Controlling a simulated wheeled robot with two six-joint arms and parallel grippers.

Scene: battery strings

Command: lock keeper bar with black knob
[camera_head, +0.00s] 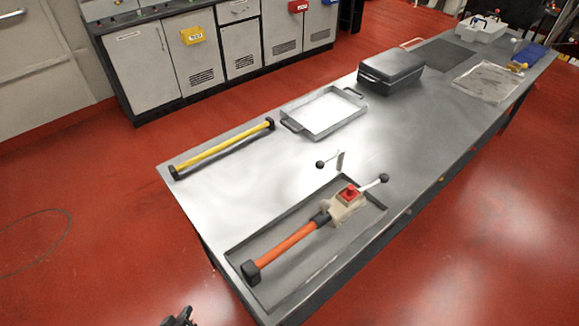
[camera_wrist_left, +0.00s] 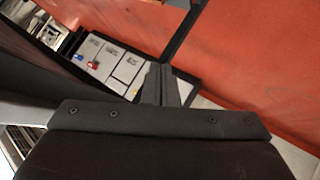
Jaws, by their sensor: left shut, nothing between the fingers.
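On the steel bench, a thin bar with a black ball knob (camera_head: 320,165) points left from a small upright metal plate (camera_head: 340,160). It looks like the keeper bar; whether it is locked I cannot tell. A second black knob (camera_head: 384,178) ends a silver lever on a beige block with a red top (camera_head: 347,204). An orange bar (camera_head: 285,250) runs from that block to a black end. My left gripper (camera_head: 180,318) shows partly at the bottom edge, off the bench and far from the knobs. In the left wrist view its fingers (camera_wrist_left: 162,85) are shut and empty. My right gripper is out of view.
The block and orange bar lie in a shallow grey tray (camera_head: 238,258) on the bench (camera_head: 200,205). A yellow bar (camera_head: 222,148), a handled tray (camera_head: 325,112) and a black case (camera_head: 391,72) stand behind. Bare bench top lies around the upright plate. Red floor surrounds the bench.

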